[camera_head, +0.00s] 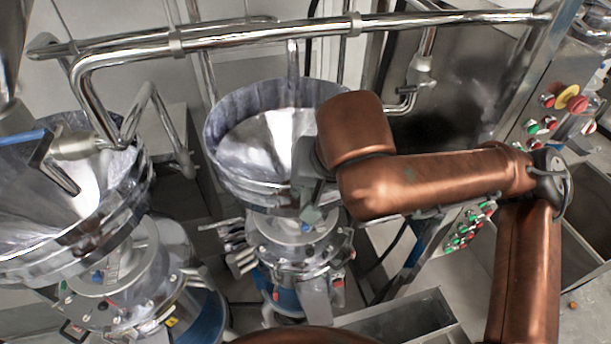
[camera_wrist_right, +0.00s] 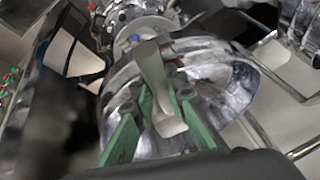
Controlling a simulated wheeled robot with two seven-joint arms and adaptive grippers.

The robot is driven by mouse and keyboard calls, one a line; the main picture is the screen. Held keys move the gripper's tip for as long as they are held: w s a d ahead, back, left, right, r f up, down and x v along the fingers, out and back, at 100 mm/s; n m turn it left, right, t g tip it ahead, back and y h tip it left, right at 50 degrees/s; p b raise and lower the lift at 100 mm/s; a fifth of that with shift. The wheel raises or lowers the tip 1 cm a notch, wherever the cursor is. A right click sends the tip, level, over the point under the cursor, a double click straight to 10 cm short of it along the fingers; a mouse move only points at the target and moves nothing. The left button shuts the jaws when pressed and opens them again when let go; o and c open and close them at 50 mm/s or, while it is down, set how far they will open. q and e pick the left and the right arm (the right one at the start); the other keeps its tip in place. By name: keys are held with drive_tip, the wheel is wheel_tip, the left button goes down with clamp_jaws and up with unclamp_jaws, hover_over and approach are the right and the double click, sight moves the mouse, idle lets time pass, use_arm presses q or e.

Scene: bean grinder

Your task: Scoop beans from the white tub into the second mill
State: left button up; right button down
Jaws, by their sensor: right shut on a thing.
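Two mills show in the head view, each with a wide round steel hopper. The middle mill (camera_head: 295,245) has its hopper (camera_head: 235,130) under and beside my right gripper. The left mill (camera_head: 110,275) has a hopper (camera_head: 75,240) at the left edge. My right gripper (camera_head: 312,212) is at the right side of the middle hopper's rim, pointing down. In the right wrist view, its green fingers (camera_wrist_right: 152,118) are shut on a grey metal scoop (camera_wrist_right: 158,82), with the hopper behind it. I cannot tell whether the scoop holds beans. I see no white tub. My left gripper is out of view.
A thick steel pipe (camera_head: 250,38) runs across above the hoppers. A control panel with red, green and yellow buttons (camera_head: 545,125) stands at the right. An open steel bin (camera_head: 400,325) is at the bottom right.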

drive_tip(key=s+b, duration=0.1)
drive_tip(key=s, duration=1.4)
drive_tip(key=shift+d, duration=0.35)
drive_tip(key=shift+s+d, duration=0.15)
idle(0.3)
